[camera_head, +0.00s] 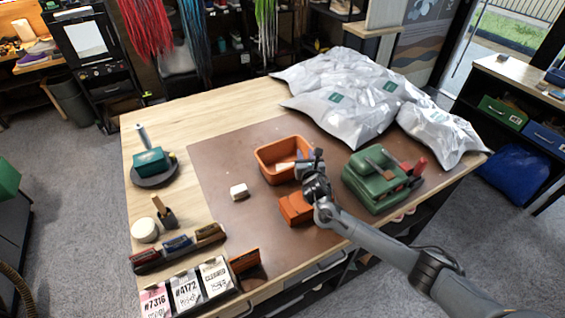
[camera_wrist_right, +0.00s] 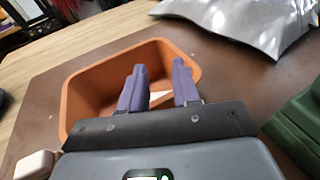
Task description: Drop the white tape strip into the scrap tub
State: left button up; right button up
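The scrap tub looks to be the orange open tub (camera_head: 262,163) on the brown mat; it also shows in the right wrist view (camera_wrist_right: 75,98). A white strip-like piece (camera_head: 286,166) shows inside the tub's outline in the head view. In the right wrist view a white piece (camera_wrist_right: 160,97) shows between and beyond the fingers, partly hidden by them. My right gripper (camera_wrist_right: 160,72) is over the tub with its two purple fingers apart, and nothing is visibly clamped between them. My left gripper is in neither view.
A small white block (camera_head: 239,191) lies left of the tub. An orange-brown block (camera_head: 294,209) is just in front of it. A green case (camera_head: 378,182) stands to the right, and silver bags (camera_head: 345,105) lie behind. The mat left of the tub is mostly clear.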

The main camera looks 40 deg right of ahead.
jog(key=v, duration=0.8)
jog(key=shift+s+p, duration=0.15)
jog(key=shift+p, duration=0.3)
jog(key=shift+a, duration=0.1)
